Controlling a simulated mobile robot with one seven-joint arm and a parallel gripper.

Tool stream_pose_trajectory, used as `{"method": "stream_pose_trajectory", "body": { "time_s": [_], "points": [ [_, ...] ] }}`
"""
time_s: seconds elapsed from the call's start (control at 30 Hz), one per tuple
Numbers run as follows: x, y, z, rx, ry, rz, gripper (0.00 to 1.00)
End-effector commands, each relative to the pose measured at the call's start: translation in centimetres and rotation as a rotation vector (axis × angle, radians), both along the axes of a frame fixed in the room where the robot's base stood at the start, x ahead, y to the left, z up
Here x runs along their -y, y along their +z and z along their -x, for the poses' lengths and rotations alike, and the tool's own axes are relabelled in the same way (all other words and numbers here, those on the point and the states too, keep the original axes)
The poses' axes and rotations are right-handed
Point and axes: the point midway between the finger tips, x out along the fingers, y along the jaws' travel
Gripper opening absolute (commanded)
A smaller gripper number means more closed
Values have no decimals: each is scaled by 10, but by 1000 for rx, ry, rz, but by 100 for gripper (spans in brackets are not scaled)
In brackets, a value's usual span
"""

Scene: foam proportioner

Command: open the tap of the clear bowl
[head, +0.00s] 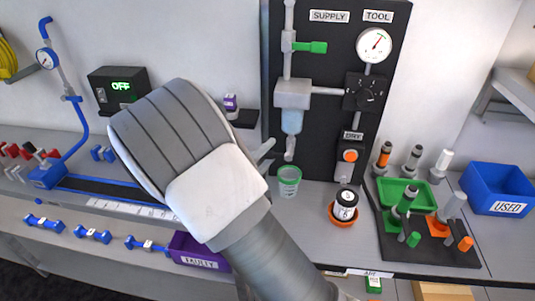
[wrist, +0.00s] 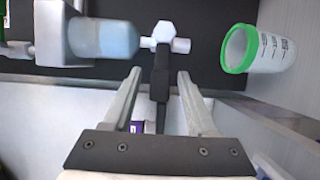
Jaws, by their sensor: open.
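The clear bowl (head: 291,121) hangs under a grey block on the dark panel, with bluish liquid in it. It also shows in the wrist view (wrist: 105,39). Its pale tap (wrist: 165,35) is at its lower end, and in the head view it shows below the bowl (head: 290,146). A black lever (wrist: 161,78) extends from the tap towards my gripper (wrist: 159,73). My gripper is open, with the lever between its two fingers and a gap visible on each side. In the head view my arm hides most of my gripper (head: 266,148) and the lever.
A green-rimmed measuring cup (head: 289,182) stands below the tap. A black-and-white jar in an orange dish (head: 344,213) is to its right. A green-handled supply valve (head: 311,47) is above the bowl. A rack (head: 433,248) holding several parts stands at right.

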Motion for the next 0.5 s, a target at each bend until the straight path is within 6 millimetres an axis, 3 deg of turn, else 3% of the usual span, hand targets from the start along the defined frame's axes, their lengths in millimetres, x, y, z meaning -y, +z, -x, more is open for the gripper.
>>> {"method": "stream_pose_trajectory", "body": {
  "time_s": [0.1,0.4,0.5],
  "points": [
    [0,0,0,0,0,0,57],
    [0,0,0,-1,0,1,4],
    [0,0,0,-1,0,1,0]
  ]
}}
